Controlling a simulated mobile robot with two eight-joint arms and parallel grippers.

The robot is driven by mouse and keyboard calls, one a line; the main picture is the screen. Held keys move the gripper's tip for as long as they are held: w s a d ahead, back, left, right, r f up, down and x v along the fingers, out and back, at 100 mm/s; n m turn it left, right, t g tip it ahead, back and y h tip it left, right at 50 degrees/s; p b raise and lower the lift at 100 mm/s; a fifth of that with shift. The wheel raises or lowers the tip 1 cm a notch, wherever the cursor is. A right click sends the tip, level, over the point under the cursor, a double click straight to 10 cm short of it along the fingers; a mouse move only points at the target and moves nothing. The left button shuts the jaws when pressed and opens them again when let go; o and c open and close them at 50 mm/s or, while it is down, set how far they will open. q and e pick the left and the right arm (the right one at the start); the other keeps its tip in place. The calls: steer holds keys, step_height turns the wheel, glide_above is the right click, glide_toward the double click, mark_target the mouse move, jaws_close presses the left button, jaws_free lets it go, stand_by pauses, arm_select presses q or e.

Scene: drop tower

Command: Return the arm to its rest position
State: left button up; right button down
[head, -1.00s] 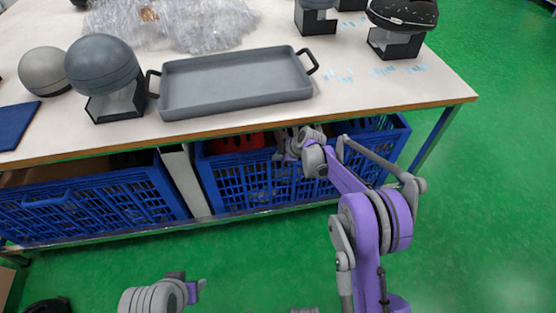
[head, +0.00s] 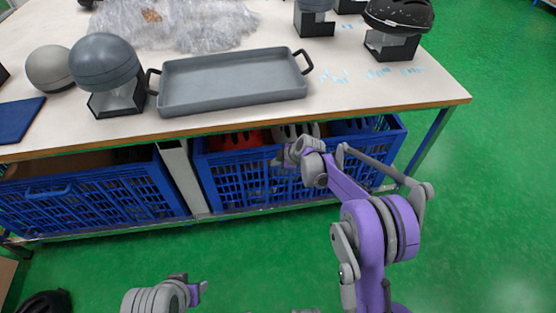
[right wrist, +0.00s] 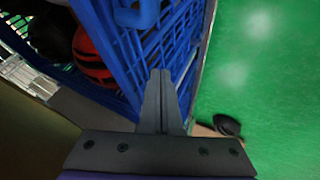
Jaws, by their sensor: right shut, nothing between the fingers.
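My right arm, purple and grey, reaches up from the bottom right of the head view. Its gripper (head: 279,161) is small there, in front of the blue crate under the table, partly hidden by its own wrist. In the right wrist view the fingers (right wrist: 160,82) are together with nothing between them, beside the wall of a blue crate (right wrist: 183,45). Part of my left arm with its gripper (head: 197,289) shows at the bottom left of the head view, over the floor; its jaws are too small to judge.
A white table carries a grey tray (head: 232,85) and helmets on stands, such as a dark grey one (head: 103,60). Blue crates (head: 85,205) stand on a shelf below; one holds a red helmet (right wrist: 88,52). Green floor (head: 490,200) is clear at the right.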

arm_select(q)
steer(key=r+p, duration=0.2)
steer(key=shift+a+r, duration=0.2)
steer(key=shift+r, duration=0.1)
arm_select(e)
steer(key=v, duration=0.8)
steer(key=shift+r, duration=0.4)
steer(key=shift+s+d, duration=0.15)
steer(key=s+d+r+m+h, duration=0.15)
steer(key=s+r+m, duration=0.3)
steer(key=s, duration=0.55)
steer(key=s+d+r+m+h, duration=0.15)
steer(key=s+r+m, duration=0.3)
steer(key=s, duration=0.45)
steer(key=s+d+f+m+g+h, duration=0.1)
steer(key=s+d+m, duration=0.25)
steer(key=s, duration=0.65)
steer(key=s+d+f+m+h, duration=0.15)
steer(key=s+m, duration=0.35)
steer(key=s, duration=0.5)
arm_select(q)
step_height(320, 180, up, 23)
steer(key=w+t+p, duration=0.1)
steer(key=p, duration=1.9)
steer(key=shift+w, duration=0.3)
arm_select(e)
step_height(320, 180, up, 23)
steer(key=w+t, duration=0.1)
steer(key=shift+d+r, duration=0.2)
steer(key=shift+r, duration=0.05)
